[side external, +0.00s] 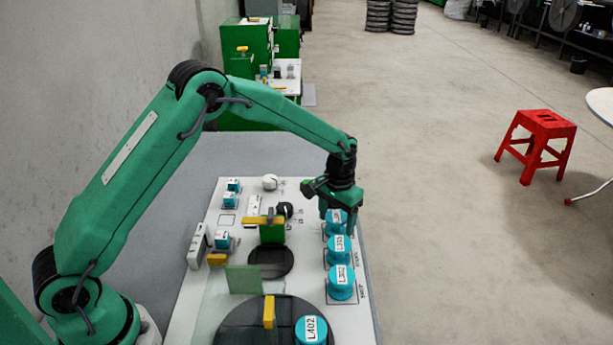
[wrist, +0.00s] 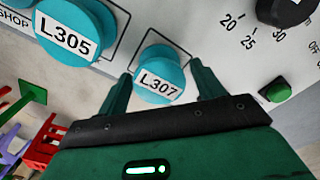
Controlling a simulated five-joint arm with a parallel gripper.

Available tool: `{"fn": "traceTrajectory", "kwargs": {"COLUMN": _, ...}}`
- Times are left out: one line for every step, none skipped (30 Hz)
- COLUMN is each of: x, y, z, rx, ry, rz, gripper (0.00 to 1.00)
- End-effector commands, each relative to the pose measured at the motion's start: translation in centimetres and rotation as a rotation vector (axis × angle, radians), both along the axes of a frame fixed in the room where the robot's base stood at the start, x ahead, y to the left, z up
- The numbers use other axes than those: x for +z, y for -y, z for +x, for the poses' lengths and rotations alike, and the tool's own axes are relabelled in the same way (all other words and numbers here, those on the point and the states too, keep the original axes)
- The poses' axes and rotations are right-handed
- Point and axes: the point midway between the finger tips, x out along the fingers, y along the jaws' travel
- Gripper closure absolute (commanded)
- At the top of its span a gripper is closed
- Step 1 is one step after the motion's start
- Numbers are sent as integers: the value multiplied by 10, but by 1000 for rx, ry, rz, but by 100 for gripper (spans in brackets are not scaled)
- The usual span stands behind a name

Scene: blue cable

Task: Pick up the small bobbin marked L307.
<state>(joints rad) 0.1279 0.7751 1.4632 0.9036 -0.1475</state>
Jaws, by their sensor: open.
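The small bobbin marked L307 is a teal cylinder with a white label. In the wrist view L307 (wrist: 158,78) shows between the two green fingers of my gripper (wrist: 161,72), with its label readable. In the side external view L307 (side external: 336,221) is the farthest of the row on the panel's right side, partly hidden by a finger. My gripper (side external: 336,210) is open there, pointing down at the bobbin, with a finger on each side. I cannot tell whether a finger touches it or how far down the fingers reach.
The teal bobbin L305 (side external: 339,250) stands close beside L307, then L302 (side external: 342,286). Another bobbin, L402 (side external: 311,331), is at the front. Black knob (side external: 285,210) and green upright block (side external: 272,231) stand on the panel (side external: 208,280) to the left. A red stool (side external: 537,140) is apart.

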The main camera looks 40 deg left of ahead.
Motion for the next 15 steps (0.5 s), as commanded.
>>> {"fn": "traceTrajectory", "kwargs": {"x": 0, "y": 0, "z": 0, "rx": 0, "ry": 0, "rz": 0, "gripper": 33}}
{"fn": "traceTrajectory", "kwargs": {"x": 0, "y": 0, "z": 0, "rx": 0, "ry": 0, "rz": 0, "gripper": 33}}
{"fn": "traceTrajectory", "kwargs": {"x": 0, "y": 0, "z": 0, "rx": 0, "ry": 0, "rz": 0, "gripper": 33}}
{"fn": "traceTrajectory", "kwargs": {"x": 0, "y": 0, "z": 0, "rx": 0, "ry": 0, "rz": 0, "gripper": 33}}
{"fn": "traceTrajectory", "kwargs": {"x": 0, "y": 0, "z": 0, "rx": 0, "ry": 0, "rz": 0, "gripper": 36}}
{"fn": "traceTrajectory", "kwargs": {"x": 0, "y": 0, "z": 0, "rx": 0, "ry": 0, "rz": 0, "gripper": 44}}
{"fn": "traceTrajectory", "kwargs": {"x": 0, "y": 0, "z": 0, "rx": 0, "ry": 0, "rz": 0, "gripper": 50}}
{"fn": "traceTrajectory", "kwargs": {"x": 0, "y": 0, "z": 0, "rx": 0, "ry": 0, "rz": 0, "gripper": 56}}
{"fn": "traceTrajectory", "kwargs": {"x": 0, "y": 0, "z": 0, "rx": 0, "ry": 0, "rz": 0, "gripper": 64}}
{"fn": "traceTrajectory", "kwargs": {"x": 0, "y": 0, "z": 0, "rx": 0, "ry": 0, "rz": 0, "gripper": 70}}
{"fn": "traceTrajectory", "kwargs": {"x": 0, "y": 0, "z": 0, "rx": 0, "ry": 0, "rz": 0, "gripper": 74}}
{"fn": "traceTrajectory", "kwargs": {"x": 0, "y": 0, "z": 0, "rx": 0, "ry": 0, "rz": 0, "gripper": 74}}
{"fn": "traceTrajectory", "kwargs": {"x": 0, "y": 0, "z": 0, "rx": 0, "ry": 0, "rz": 0, "gripper": 74}}
{"fn": "traceTrajectory", "kwargs": {"x": 0, "y": 0, "z": 0, "rx": 0, "ry": 0, "rz": 0, "gripper": 74}}
{"fn": "traceTrajectory", "kwargs": {"x": 0, "y": 0, "z": 0, "rx": 0, "ry": 0, "rz": 0, "gripper": 74}}
